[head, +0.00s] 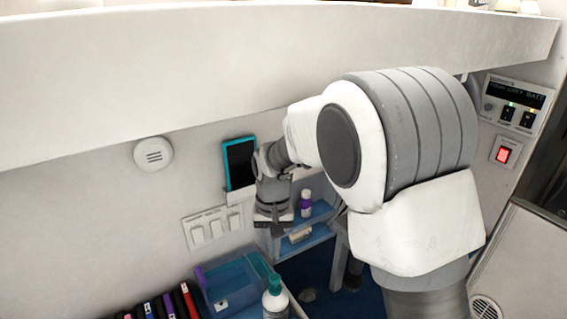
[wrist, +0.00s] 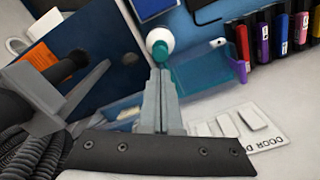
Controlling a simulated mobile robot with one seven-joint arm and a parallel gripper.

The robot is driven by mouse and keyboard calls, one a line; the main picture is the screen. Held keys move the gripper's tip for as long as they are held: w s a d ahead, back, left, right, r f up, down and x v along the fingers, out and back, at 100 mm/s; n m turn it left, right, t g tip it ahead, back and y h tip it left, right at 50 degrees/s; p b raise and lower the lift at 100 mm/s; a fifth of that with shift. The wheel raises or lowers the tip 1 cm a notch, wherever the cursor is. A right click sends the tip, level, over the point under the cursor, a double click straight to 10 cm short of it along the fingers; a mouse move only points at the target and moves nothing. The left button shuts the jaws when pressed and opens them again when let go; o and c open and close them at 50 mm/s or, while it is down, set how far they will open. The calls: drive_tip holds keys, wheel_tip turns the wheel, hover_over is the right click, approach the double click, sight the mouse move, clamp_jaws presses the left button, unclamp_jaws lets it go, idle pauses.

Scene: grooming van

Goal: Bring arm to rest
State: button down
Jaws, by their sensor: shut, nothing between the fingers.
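My arm fills the right half of the head view, bent toward the back wall. My gripper (head: 274,228) hangs low in front of a blue wall bin with a small purple-and-white bottle (head: 305,203) in it. In the wrist view my gripper (wrist: 161,75) shows its two fingers pressed together, with nothing between them. A white bottle with a teal cap (wrist: 160,43) appears just beyond the fingertips; I cannot tell whether it touches them.
A white overhead ledge (head: 250,70) spans the top. A teal-cased device (head: 239,163) and white switches (head: 212,227) are on the wall. A blue bin (head: 232,282), a teal-topped bottle (head: 275,298) and several coloured cases (head: 168,305) stand below. A control panel (head: 514,105) is at right.

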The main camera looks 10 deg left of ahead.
drive_tip(key=s+d+r+t, duration=0.1)
drive_tip(key=s+d+r, duration=0.3)
drive_tip(key=d+r, duration=0.3)
drive_tip(key=s+d+r+t, duration=0.2)
drive_tip(key=s+d+r, duration=0.2)
drive_tip(key=d+r, duration=0.25)
drive_tip(key=s+d+r+m+t, duration=0.1)
drive_tip(key=s+d+r+t, duration=0.1)
drive_tip(key=s+d, duration=0.6)
drive_tip(key=s+r, duration=0.1)
drive_tip(key=s, duration=0.3)
drive_tip(key=shift+s+r+t, duration=0.15)
drive_tip(key=shift+s+t, duration=0.05)
drive_tip(key=shift+t, duration=0.1)
